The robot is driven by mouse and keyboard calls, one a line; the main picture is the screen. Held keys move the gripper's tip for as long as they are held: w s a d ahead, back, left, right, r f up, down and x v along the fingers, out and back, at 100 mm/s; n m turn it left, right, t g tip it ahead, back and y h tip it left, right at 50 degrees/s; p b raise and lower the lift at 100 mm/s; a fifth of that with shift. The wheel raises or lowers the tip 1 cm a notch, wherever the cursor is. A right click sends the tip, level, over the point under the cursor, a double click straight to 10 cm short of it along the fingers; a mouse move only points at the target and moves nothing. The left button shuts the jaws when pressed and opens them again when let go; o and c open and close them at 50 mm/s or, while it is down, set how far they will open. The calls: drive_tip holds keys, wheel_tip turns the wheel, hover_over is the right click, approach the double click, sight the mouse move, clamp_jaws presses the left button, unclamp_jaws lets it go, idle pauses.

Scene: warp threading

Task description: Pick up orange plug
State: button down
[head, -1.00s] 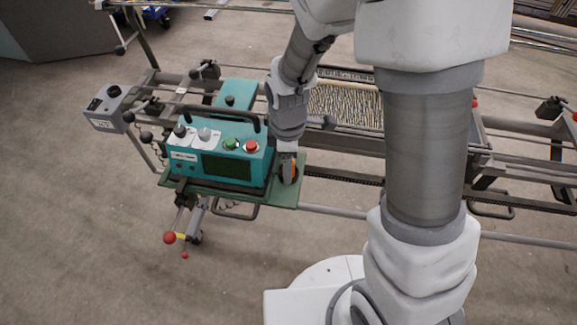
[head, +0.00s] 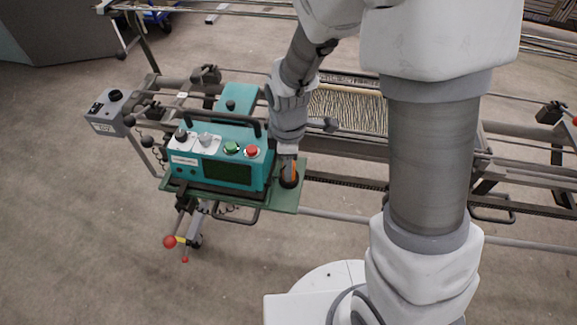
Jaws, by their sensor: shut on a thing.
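The orange plug (head: 294,170) shows as a small orange strip at my gripper's fingers, just right of the teal control box. My gripper (head: 288,172) points down and is shut on the orange plug. The fingers hide most of the plug. A dark round base (head: 289,181) lies right below the fingers on the green plate (head: 287,199). I cannot tell whether the plug touches it.
The teal control box (head: 226,172) with a black handle and several knobs and buttons stands close to the left of my gripper. The loom frame with pale warp threads (head: 346,110) lies behind. A grey switch box (head: 108,112) is at the left. Floor is clear in front.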

drive_tip(key=r, duration=0.2)
drive_tip(key=s+r, duration=0.1)
drive_tip(key=r, duration=0.1)
drive_tip(key=s+a+r+p, duration=0.1)
drive_tip(key=s+r+p, duration=0.5)
drive_tip(key=s+r, duration=0.4)
drive_tip(key=shift+s+r, duration=0.3)
drive_tip(key=shift+r, duration=0.35)
